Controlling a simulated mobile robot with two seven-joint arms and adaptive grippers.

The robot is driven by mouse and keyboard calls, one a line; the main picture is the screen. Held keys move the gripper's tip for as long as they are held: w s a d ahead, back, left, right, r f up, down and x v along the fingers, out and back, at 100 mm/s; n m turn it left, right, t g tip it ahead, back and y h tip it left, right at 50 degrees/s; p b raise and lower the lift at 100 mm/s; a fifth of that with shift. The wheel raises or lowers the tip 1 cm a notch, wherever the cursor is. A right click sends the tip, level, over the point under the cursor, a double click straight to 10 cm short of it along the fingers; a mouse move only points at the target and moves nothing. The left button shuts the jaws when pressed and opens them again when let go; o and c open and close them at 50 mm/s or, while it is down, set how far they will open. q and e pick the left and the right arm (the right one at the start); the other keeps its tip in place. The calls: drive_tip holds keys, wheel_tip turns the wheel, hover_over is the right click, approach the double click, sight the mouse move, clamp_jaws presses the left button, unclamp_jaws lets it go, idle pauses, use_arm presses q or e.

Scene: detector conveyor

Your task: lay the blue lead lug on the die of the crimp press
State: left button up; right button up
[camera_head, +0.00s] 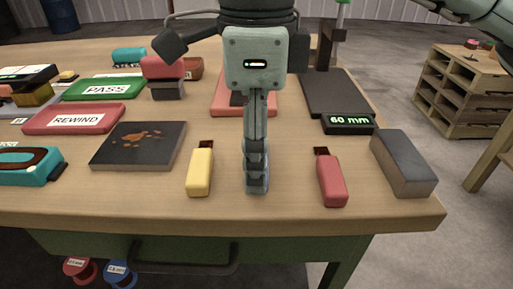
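My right gripper (257,178) points straight down at the front middle of the bench, its fingertips close to the top. Its fingers look narrow and close together from this side; the gap between them does not show. A bluish patch at the fingertips looks like the blue lead lug (258,187), mostly hidden by the fingers; whether it is gripped I cannot tell. A red base (222,106), perhaps the crimp press's, is behind my gripper, which hides most of it. The die cannot be made out. My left gripper is out of view.
A yellow lug (200,172) lies left of the gripper and a red lug (331,181) right. A grey block (403,162) and a "60 mm" display (348,124) are farther right. A dark plate (138,147), REWIND tray (75,119) and PASS tray (104,88) are left.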

drive_tip(key=shift+f, duration=0.25)
drive_tip(key=o, duration=1.1)
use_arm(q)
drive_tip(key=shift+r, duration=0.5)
use_arm(e)
drive_tip(key=shift+o, duration=0.2)
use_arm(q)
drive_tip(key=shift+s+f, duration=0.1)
